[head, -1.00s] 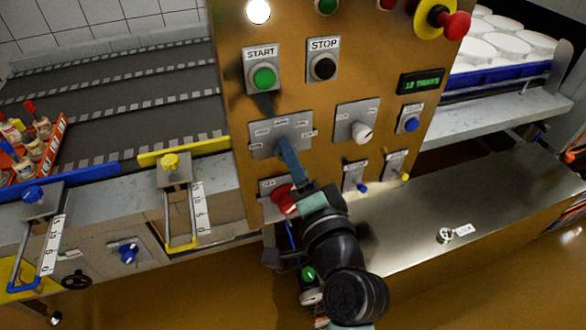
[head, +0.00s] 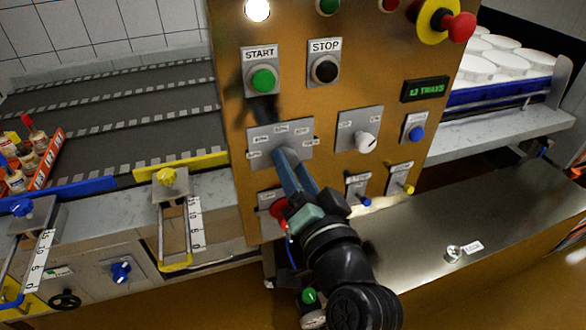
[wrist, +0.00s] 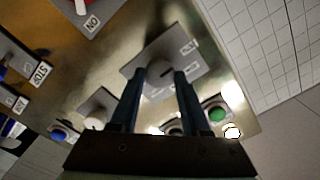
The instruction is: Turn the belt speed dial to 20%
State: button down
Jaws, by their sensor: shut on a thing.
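The label text is too small and blurred to read. My gripper (head: 286,157) reaches up to this plate from below and hides most of the knob in the head view. In the wrist view my gripper (wrist: 160,84) has one blue finger on each side of the knob, shut on it. The pointer's exact setting cannot be told.
A second white knob (head: 366,142) sits on a plate to the right. A red knob (head: 279,210) is close beside my fingers, lower left. The START button (head: 263,80) and STOP button (head: 325,70) are above. Blue (head: 364,201) and yellow (head: 407,189) switches are lower right.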

jog(key=shift+c, duration=1.9)
grip_release()
jog(key=shift+s, duration=0.1)
jog(key=b+v, duration=0.1)
jog(key=v, duration=1.1)
jog(key=shift+s+b, duration=0.3)
jog(key=shift+s, duration=0.1)
jog(key=shift+d, duration=0.15)
